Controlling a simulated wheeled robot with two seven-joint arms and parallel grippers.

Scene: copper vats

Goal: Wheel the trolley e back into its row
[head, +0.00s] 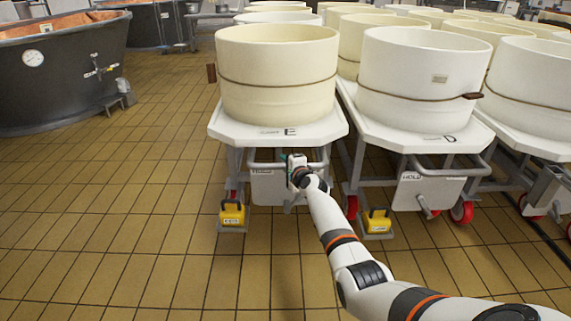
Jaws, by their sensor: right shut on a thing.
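Trolley E (225,128) stands in front of me at the left end of the front row. It has a white top marked "E" and bears a large cream tub (277,75). My right gripper (294,165) is at the trolley's front, at the height of its grey handle bar (262,168), and is shut on the bar. The arm hides part of the frame below. A red wheel and a yellow block (232,213) show low at the trolley's left front. My left gripper is not in view.
Trolley D (415,136) with a white tub stands close on the right, with another yellow block (377,221) at its foot. More tub trolleys fill the right and back. A dark copper-lined vat (60,70) stands at left. The tiled floor (120,220) at left and front is clear.

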